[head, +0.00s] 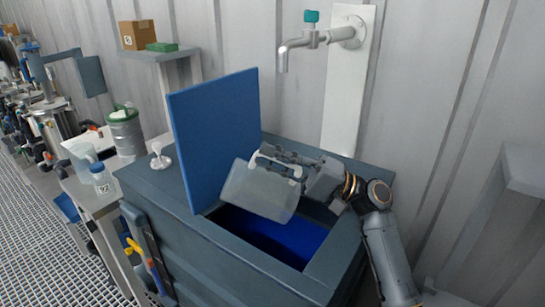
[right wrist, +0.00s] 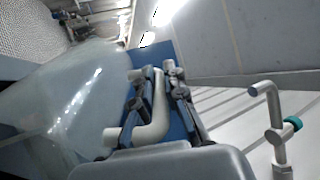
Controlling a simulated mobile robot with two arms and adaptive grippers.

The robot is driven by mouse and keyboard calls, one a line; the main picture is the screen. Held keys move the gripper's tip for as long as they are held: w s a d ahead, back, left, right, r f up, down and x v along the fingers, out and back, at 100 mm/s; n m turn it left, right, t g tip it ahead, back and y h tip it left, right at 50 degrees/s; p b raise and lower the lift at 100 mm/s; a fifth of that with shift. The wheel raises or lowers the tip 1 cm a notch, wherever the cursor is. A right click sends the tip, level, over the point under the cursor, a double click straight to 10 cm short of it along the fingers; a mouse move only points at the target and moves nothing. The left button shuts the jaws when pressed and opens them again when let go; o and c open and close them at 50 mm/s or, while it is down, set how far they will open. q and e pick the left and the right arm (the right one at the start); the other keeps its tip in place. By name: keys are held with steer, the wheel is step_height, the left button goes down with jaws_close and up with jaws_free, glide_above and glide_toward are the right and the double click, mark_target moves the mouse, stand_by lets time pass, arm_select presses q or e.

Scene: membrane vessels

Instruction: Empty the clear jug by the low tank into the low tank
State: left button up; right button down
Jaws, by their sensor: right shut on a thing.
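The clear jug (head: 258,194) is held in the air over the low tank (head: 190,240), tilted, above the tank's opening. My right gripper (head: 283,163) is shut on the jug's white handle, coming in from the right. In the right wrist view the fingers (right wrist: 155,105) lie around the pale handle, and the jug's clear body (right wrist: 70,100) fills the left side. The tank is grey-blue, with its blue lid (head: 212,130) standing open and a deep blue inside (head: 270,236). I cannot make out any liquid leaving the jug. My left gripper is out of view.
A wall tap (head: 305,43) with a teal handle is above and behind the tank; it also shows in the right wrist view (right wrist: 270,110). A side bench at left holds another clear jug (head: 83,156), a labelled bottle (head: 101,180) and a metal canister (head: 126,134). A small white fitting (head: 159,157) stands on the tank top.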

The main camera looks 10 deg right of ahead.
stand_by(0.4)
steer(key=shift+a+r, duration=0.1)
steer(key=shift+r, duration=0.05)
steer(key=w+a+g+h+p, duration=0.35)
steer(key=a+h+p, duration=0.85)
steer(key=p, duration=1.4)
step_height(320, 180, down, 6)
steer(key=g+h+p, duration=0.1)
steer(key=g+h, duration=0.1)
steer(key=h, duration=0.8)
steer(key=shift+a, duration=0.25)
